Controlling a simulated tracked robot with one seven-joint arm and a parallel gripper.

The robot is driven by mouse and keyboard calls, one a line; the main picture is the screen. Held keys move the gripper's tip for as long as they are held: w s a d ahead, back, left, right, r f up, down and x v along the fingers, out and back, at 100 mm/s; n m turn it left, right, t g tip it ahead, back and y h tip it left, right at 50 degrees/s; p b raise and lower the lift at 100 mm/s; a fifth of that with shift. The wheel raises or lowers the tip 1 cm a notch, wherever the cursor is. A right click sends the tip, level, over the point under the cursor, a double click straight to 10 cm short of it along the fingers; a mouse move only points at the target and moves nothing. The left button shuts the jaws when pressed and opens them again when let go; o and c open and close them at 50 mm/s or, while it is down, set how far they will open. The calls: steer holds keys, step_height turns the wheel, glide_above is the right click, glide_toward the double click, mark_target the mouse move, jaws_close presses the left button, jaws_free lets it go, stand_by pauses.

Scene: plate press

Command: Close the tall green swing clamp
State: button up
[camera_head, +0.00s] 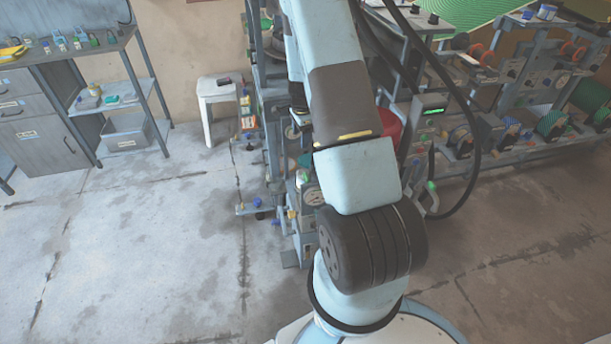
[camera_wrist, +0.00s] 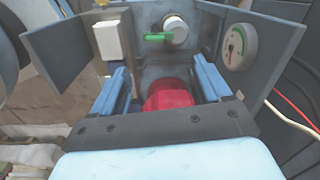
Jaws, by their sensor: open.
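A small green lever (camera_wrist: 158,37) shows in the wrist view, beside a pale round knob (camera_wrist: 175,29) on the back wall of an open grey-blue box. I cannot tell if this lever is the tall green swing clamp. My gripper (camera_wrist: 164,72) is open, with its two blue fingers apart and pointing into the box. The lever lies beyond the fingertips and apart from them. A rounded red thing (camera_wrist: 168,95) shows between the fingers; no grip on it shows. In the head view my arm hides the gripper and part of the press rack (camera_head: 275,125).
Grey panels (camera_wrist: 265,45) flank the box, with a dial gauge (camera_wrist: 239,46) on the right and a white block (camera_wrist: 108,40) on the left. Red and white cables (camera_wrist: 295,115) run at the right. In the head view, a white stool (camera_head: 216,100) stands left of the rack; the left floor is clear.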

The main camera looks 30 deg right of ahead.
steer(key=m, duration=0.2)
glide_above(306, 175)
step_height(306, 175, down, 8)
steer(key=r, duration=0.1)
steer(key=shift+g, duration=0.3)
step_height(306, 175, down, 14)
steer(key=shift+s+d+f, duration=0.1)
steer(key=shift+d+f, duration=0.05)
steer(key=c, duration=1)
